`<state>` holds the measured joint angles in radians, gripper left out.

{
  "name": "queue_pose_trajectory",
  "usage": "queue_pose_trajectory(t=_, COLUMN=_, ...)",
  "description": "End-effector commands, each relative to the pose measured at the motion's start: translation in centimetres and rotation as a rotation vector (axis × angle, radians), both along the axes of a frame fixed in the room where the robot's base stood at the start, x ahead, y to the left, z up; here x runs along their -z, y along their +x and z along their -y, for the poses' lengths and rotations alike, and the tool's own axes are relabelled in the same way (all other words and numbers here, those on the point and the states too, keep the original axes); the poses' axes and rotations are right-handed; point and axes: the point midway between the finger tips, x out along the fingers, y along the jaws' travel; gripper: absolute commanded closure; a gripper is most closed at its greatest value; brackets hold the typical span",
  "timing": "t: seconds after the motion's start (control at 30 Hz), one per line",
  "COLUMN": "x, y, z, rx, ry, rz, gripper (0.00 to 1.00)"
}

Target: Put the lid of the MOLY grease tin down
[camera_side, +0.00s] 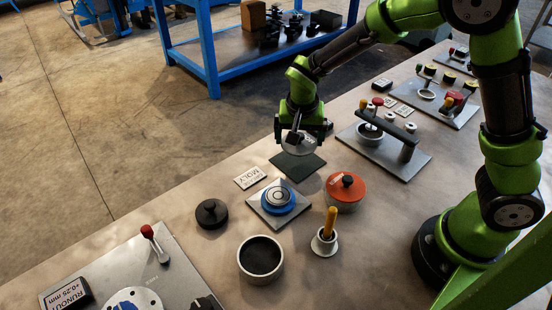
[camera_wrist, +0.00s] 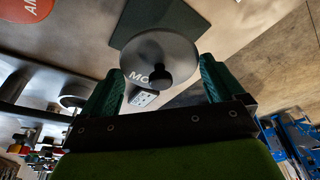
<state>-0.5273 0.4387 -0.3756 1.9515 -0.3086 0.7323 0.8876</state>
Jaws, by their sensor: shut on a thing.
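My gripper (camera_side: 301,134) is shut on a round grey lid (camera_side: 299,146) with a black knob. In the wrist view the lid (camera_wrist: 155,52) shows the letters "MO", the rest hidden behind the knob, and a finger of my gripper (camera_wrist: 160,76) is on either side. The lid appears held a little above the dark green square mat (camera_side: 297,168), which also shows behind it in the wrist view (camera_wrist: 181,18). A white card reading MOLY (camera_side: 250,177) lies left of the mat. An open grey tin with dark contents (camera_side: 245,268) stands nearer the front.
A red-lidded tin (camera_side: 346,189) stands right of the mat. A grey fixture (camera_side: 400,165) stands behind on the right.

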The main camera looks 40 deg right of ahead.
Motion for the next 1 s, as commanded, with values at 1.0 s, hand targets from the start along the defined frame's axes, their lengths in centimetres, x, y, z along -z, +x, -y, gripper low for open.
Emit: queue_pose_trajectory(t=1.0, x=5.7, y=0.0, z=0.0, rx=-0.002, ry=0.002, rz=0.000, gripper=0.00)
